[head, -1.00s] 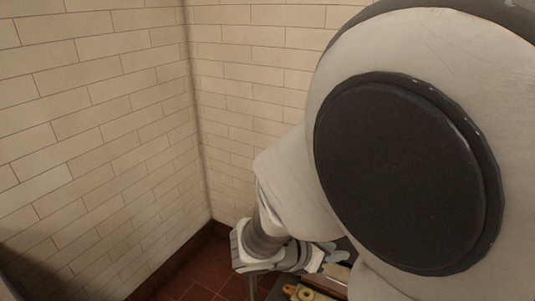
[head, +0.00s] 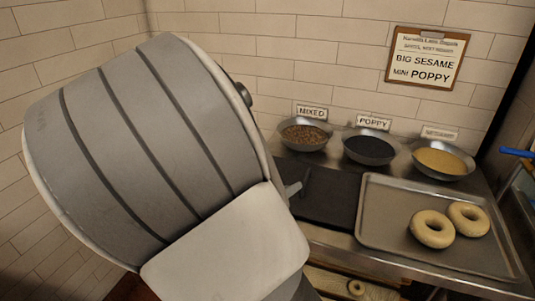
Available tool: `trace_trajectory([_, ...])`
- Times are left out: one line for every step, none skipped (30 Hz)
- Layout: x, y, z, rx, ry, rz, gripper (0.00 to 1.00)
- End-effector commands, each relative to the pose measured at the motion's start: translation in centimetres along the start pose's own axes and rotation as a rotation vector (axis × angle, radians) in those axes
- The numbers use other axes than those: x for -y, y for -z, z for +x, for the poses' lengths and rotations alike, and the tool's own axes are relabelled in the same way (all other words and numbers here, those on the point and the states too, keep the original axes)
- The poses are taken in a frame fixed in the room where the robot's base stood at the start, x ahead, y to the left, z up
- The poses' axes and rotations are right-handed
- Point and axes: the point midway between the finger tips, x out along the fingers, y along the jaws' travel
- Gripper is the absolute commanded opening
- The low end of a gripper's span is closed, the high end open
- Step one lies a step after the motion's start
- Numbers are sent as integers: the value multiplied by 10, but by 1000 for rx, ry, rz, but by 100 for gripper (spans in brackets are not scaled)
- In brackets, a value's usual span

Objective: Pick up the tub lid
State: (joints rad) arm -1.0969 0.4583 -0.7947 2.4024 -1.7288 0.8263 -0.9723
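A dark flat panel (head: 335,196) with a small upright handle lies on the metal counter, left of the baking tray. It looks like the tub lid, though its left part is hidden behind my arm. A small grey tip (head: 293,188) shows at the edge of my arm, close to the handle. It may be part of my gripper, but the rest is hidden behind the arm. I cannot see whether the gripper is open or shut, or whether it touches the handle.
A metal tray (head: 385,215) with two bagels (head: 432,229) sits to the right. Bowls of mixed seeds (head: 305,134), poppy (head: 370,148) and pale sesame (head: 441,161) line the back wall. A shelf below the counter holds a ring (head: 356,288).

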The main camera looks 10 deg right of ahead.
Motion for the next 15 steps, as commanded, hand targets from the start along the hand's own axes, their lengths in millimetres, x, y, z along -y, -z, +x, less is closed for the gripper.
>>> trace_trajectory([-2, 4, 13, -1, 4, 2, 30])
trace_trajectory([-1, 3, 18, 0, 4, 0, 30])
trace_trajectory([-1, 3, 24, -1, 3, 1, 30])
trace_trajectory([-1, 3, 28, -1, 3, 1, 30])
trace_trajectory([-1, 2, 31, 0, 3, 1, 30])
trace_trajectory([-1, 1, 34, 0, 2, 1, 30])
trace_trajectory([-1, 1, 36, 0, 1, 1, 30])
trace_trajectory([0, 1, 37, 0, 0, 0, 30])
trace_trajectory([0, 1, 39, 0, 0, 0, 30])
trace_trajectory([0, 1, 40, 0, 1, 0, 30])
trace_trajectory([0, 1, 42, 0, 2, 0, 30])
trace_trajectory([0, 2, 47, -1, 3, 1, 30])
trace_trajectory([0, 3, 50, -1, 3, 2, 30])
trace_trajectory([0, 4, 55, 0, 3, 1, 30])
trace_trajectory([1, 4, 61, 0, 3, 2, 30])
